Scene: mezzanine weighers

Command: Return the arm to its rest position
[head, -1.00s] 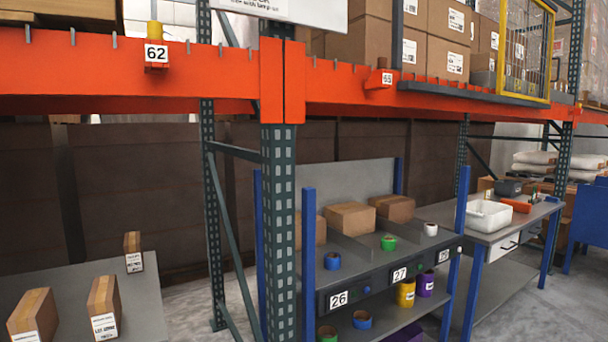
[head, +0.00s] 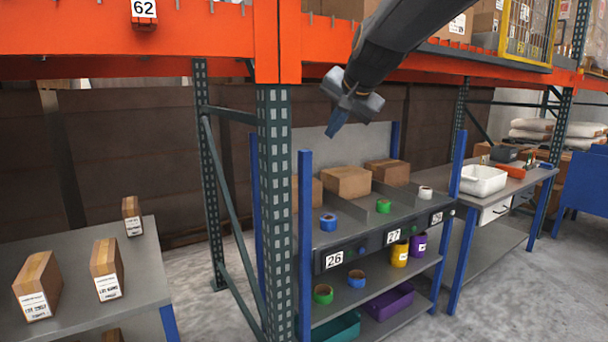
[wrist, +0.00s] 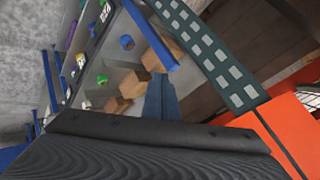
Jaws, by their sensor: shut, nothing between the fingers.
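My gripper (head: 336,130) hangs at the end of my dark arm, which enters the head view from the top. Its blue fingers point down and are shut, with nothing held. In the picture it is in front of the shelf bay with the grey back panel, right of the dark perforated upright (head: 275,200). In the wrist view the blue fingers of my gripper (wrist: 161,85) also show closed together, above a dark ridged part of my own arm or hand. I cannot tell the exact distance from the gripper to the rack.
An orange beam (head: 200,48) crosses the upper area near my arm. The shelf (head: 345,232) below holds cartons and tape rolls. A white bin (head: 483,181) stands on the bench at right. Labelled boxes (head: 107,268) stand on a grey table at left. Floor shows between table and rack.

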